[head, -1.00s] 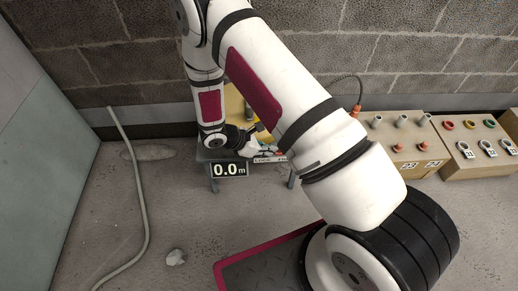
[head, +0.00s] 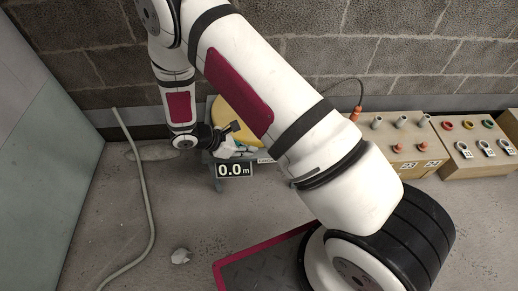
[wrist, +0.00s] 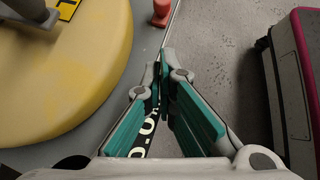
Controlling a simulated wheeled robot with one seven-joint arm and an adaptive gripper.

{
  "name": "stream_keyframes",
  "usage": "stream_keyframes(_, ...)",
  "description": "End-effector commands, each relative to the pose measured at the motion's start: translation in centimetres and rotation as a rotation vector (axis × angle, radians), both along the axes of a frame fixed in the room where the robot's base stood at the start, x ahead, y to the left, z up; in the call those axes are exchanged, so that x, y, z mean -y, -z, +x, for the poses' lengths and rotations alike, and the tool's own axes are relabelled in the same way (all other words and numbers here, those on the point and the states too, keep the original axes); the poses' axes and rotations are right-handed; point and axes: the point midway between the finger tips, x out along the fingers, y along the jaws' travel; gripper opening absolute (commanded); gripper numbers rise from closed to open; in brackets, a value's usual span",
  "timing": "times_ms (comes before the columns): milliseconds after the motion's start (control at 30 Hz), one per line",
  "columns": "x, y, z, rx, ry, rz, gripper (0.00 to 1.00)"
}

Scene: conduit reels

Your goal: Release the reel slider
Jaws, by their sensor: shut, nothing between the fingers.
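The yellow round reel (head: 236,100) lies on a grey stand, partly hidden by my arm in the head view. It fills the left of the wrist view (wrist: 70,85). A red knob (wrist: 161,12), which may be the slider's handle, stands on the stand near its edge at the top of the wrist view. My gripper (wrist: 162,72) is shut and empty beside the reel, its fingertips apart from the knob and below it in that view. In the head view my gripper (head: 240,150) is small at the stand's front. The knob is not clear there.
A display reading 0.0 m (head: 235,170) hangs at the stand's front, below my gripper. A partly hidden white label (head: 265,160) is beside it. Boxes with knobs and sockets (head: 400,140) stand at the right. A hose (head: 146,200) lies on the floor at left.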

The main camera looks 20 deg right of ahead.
Motion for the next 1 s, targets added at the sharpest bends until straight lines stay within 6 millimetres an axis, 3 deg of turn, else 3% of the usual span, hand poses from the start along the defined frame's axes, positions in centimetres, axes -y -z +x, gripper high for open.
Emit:
stream_keyframes(100, -1.3, -1.3, 0.0, 0.0, -0.001, 0.001, 0.0)
stream_keyframes(300, -2.2, -2.2, 0.0, -0.001, 0.0, 0.0, 0.0)
stream_keyframes(867, -2.2, -2.2, 0.0, -0.001, 0.0, 0.0, 0.0)
stream_keyframes(1000, -2.0, -3.6, 0.2, 0.018, 0.026, 0.003, 0.0)
